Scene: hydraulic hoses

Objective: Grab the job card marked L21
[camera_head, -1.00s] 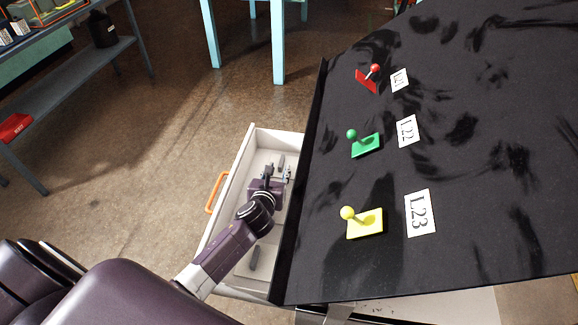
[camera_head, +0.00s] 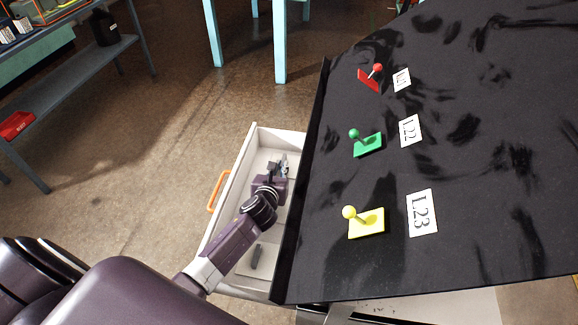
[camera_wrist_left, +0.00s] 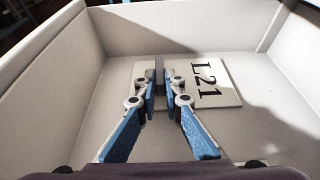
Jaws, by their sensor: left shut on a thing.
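The L21 job card (camera_wrist_left: 213,88) is a pale plate with black lettering, lying in the open drawer in the left wrist view. A grey upright grip (camera_wrist_left: 159,72) stands at its left part. My left gripper (camera_wrist_left: 161,82) is shut on this grip, its fingertips partly hiding it and the card's left side. The card looks flat on or close to the drawer floor; I cannot tell whether it touches. In the head view my left gripper (camera_head: 279,168) reaches down into the drawer's far part, and the card is mostly hidden there. My right gripper is not in view.
The white drawer (camera_head: 238,165) has an orange handle (camera_head: 218,190) and walls around my gripper. Another dark grip (camera_head: 257,257) stands in its near part. The black tabletop (camera_head: 470,180) overhangs on the right, with red, green and yellow levers beside labels L21, L22 and L23.

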